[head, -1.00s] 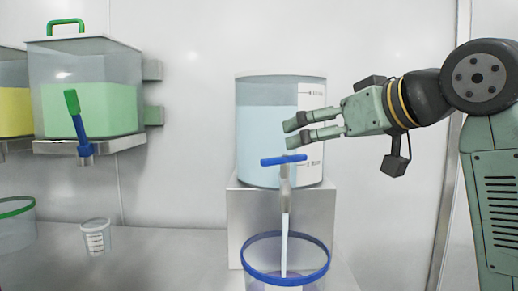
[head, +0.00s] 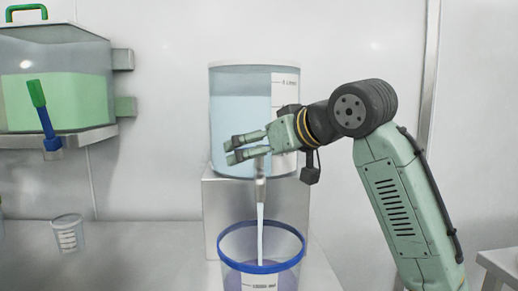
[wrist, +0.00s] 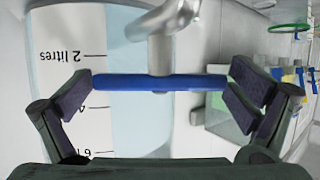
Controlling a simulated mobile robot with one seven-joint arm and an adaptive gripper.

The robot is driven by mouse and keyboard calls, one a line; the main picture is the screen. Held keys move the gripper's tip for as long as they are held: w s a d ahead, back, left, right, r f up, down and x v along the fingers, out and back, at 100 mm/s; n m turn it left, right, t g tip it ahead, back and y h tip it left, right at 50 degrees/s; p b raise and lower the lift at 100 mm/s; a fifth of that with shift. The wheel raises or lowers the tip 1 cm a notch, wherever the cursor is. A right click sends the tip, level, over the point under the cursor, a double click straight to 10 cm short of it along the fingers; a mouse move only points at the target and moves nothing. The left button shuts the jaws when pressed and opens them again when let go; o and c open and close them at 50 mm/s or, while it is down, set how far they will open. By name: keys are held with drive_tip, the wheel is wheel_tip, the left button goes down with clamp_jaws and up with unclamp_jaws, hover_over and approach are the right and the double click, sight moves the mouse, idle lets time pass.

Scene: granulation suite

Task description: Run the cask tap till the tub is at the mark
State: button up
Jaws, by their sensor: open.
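The cask (head: 238,115), a clear cylinder of pale blue liquid with a white scale, stands on a grey block. Its tap (head: 261,190) pours a pale stream (head: 260,228) into the blue-rimmed tub (head: 232,266) below. The tub holds some liquid behind a printed label; its level against the mark is too small to tell. My gripper (head: 229,150) is open at the tap and hides the handle in the head view. In the wrist view the blue bar handle (wrist: 125,82) lies crosswise between my two fingers, its ends close to them; contact is unclear.
A second tank (head: 60,100) of green liquid with a blue and green tap (head: 44,118) is on a wall shelf at left. A small graduated cup (head: 68,234) stands on the bench below. The bench between cup and block is clear.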

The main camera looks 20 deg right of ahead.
drive_tip(key=c, duration=0.9)
drive_tip(key=m+h+b, duration=0.1)
drive_tip(key=m+h, duration=0.2)
drive_tip(key=h, duration=0.1)
drive_tip(key=shift+a+t, duration=0.1)
drive_tip(key=shift+t, duration=0.2)
drive_tip(key=shift+m+h, duration=1.7)
drive_tip(key=shift+h, duration=0.1)
drive_tip(key=shift+o, duration=0.2)
drive_tip(key=shift+g, duration=0.4)
drive_tip(key=o, duration=0.9)
drive_tip(key=shift+c, duration=0.2)
